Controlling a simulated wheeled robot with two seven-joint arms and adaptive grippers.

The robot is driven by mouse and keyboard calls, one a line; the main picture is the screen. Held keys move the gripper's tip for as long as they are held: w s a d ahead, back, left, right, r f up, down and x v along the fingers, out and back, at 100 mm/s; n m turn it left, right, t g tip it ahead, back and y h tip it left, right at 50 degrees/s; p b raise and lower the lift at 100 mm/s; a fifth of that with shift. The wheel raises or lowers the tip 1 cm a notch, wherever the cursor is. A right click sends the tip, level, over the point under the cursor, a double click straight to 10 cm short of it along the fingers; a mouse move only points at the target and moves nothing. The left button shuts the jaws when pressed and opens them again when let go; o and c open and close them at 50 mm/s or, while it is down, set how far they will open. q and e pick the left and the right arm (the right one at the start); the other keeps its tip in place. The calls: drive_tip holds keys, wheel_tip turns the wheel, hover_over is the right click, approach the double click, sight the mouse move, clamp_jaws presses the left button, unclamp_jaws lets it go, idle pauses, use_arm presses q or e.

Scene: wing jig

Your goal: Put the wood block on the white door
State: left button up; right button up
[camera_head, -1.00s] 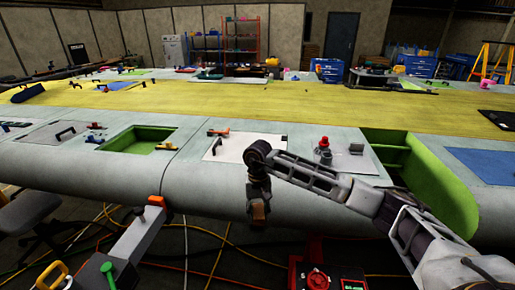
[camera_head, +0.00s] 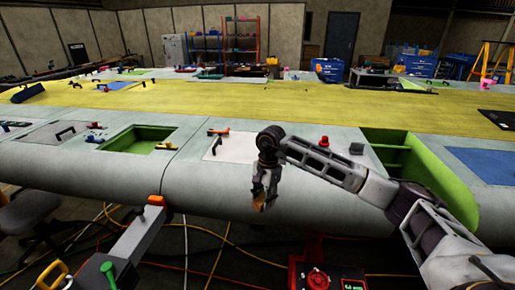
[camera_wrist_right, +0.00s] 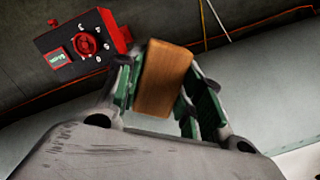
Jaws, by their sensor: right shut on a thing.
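The wood block (camera_wrist_right: 163,80) is a small brown block, held between the fingers of my right gripper (camera_wrist_right: 160,92) in the right wrist view. In the head view my right gripper (camera_head: 263,198) hangs downward in front of the wing's rounded front edge, with the wood block (camera_head: 259,202) at its tips. The white door (camera_head: 229,147) lies flat on the wing's top, behind and to the left of the gripper, with a dark handle on it. The arm hides part of its right side. My left gripper is not in view.
The wing's rounded front edge (camera_head: 110,178) lies between the gripper and the door. A red knob (camera_head: 324,142) and a grey item (camera_head: 356,148) stand right of the door. An open green bay (camera_head: 385,150) lies farther right. A red control box (camera_wrist_right: 82,42) is below.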

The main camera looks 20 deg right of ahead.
drive_tip(key=r+m, duration=0.1)
drive_tip(key=m, duration=0.1)
drive_tip(key=d+r+m, duration=0.1)
drive_tip(key=m, duration=0.1)
drive_tip(key=r+m+t, duration=0.1)
drive_tip(key=m, duration=0.2)
drive_tip(key=shift+w+d+r, duration=0.2)
drive_tip(key=shift+w+d, duration=0.05)
drive_tip(key=shift+d, duration=0.15)
drive_tip(key=r+m, duration=0.1)
drive_tip(key=m, duration=0.2)
drive_tip(key=shift+w+d+r+m, duration=0.1)
drive_tip(key=shift+d+r+m, duration=0.25)
drive_tip(key=shift+d+m, duration=0.05)
drive_tip(key=r+m, duration=0.1)
drive_tip(key=m, duration=0.1)
drive_tip(key=d+m, duration=0.1)
drive_tip(key=shift+r+m+t, duration=0.3)
drive_tip(key=shift+r+m, duration=0.05)
drive_tip(key=shift+m, duration=0.05)
wheel_tip(320, 180, up, 6)
drive_tip(key=d+m+h, duration=0.1)
drive_tip(key=d+m, duration=0.2)
drive_tip(key=m, duration=1)
drive_tip(key=shift+h, duration=0.4)
drive_tip(key=shift+r+m, duration=0.15)
drive_tip(key=shift+m, duration=0.35)
drive_tip(key=shift+r, duration=0.1)
